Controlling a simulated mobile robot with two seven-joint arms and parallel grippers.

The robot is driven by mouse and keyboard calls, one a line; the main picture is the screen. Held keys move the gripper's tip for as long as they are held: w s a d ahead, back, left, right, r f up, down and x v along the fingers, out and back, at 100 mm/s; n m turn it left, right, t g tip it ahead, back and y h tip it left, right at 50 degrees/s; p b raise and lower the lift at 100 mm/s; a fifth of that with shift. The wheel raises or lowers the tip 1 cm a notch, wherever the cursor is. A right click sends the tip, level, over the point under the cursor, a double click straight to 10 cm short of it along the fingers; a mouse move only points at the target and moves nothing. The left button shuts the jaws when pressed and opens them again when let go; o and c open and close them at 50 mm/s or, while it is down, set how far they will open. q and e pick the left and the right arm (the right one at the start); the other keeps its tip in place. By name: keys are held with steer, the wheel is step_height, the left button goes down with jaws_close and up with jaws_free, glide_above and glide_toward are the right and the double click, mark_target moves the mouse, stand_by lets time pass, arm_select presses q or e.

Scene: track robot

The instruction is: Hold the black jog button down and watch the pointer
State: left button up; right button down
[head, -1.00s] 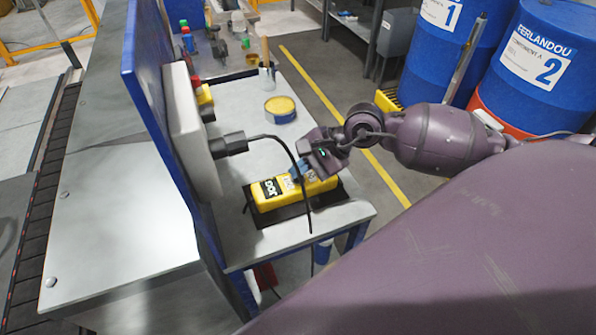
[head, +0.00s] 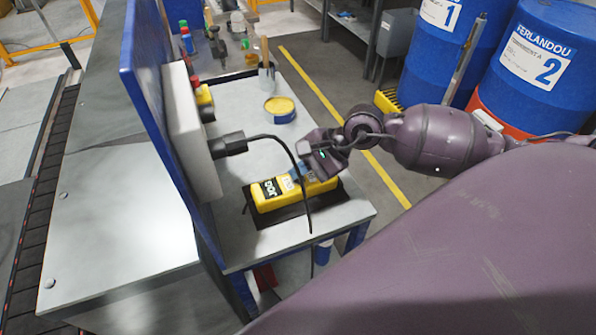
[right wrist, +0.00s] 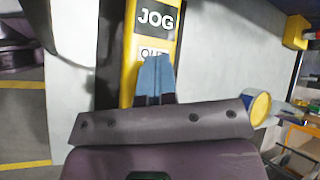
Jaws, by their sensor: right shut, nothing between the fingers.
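The yellow jog box (head: 293,193), with a black JOG label, lies on a black mat (head: 262,219) near the front of the bench. It also shows in the right wrist view (right wrist: 130,55), where an OUT label is partly covered. My right gripper (head: 299,172) is shut and empty, with its blue fingertips (right wrist: 156,66) together over the box by that label. The black jog button does not show; the fingers may hide it. I cannot tell whether the fingertips touch or press anything. I cannot make out the pointer. My left gripper is not in view.
A black cable (head: 285,146) loops from a plug on the grey panel box (head: 190,130) down past the jog box. A yellow tin (head: 280,107) and several small items stand farther back on the bench. Blue drums (head: 535,55) stand at the right.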

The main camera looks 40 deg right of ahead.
mark_target(300, 179)
stand_by(2.5)
steer(key=shift+r+p, duration=0.45)
steer(key=shift+r, duration=0.45)
steer(key=shift+r+p, duration=1.25)
steer(key=shift+r, duration=1.25)
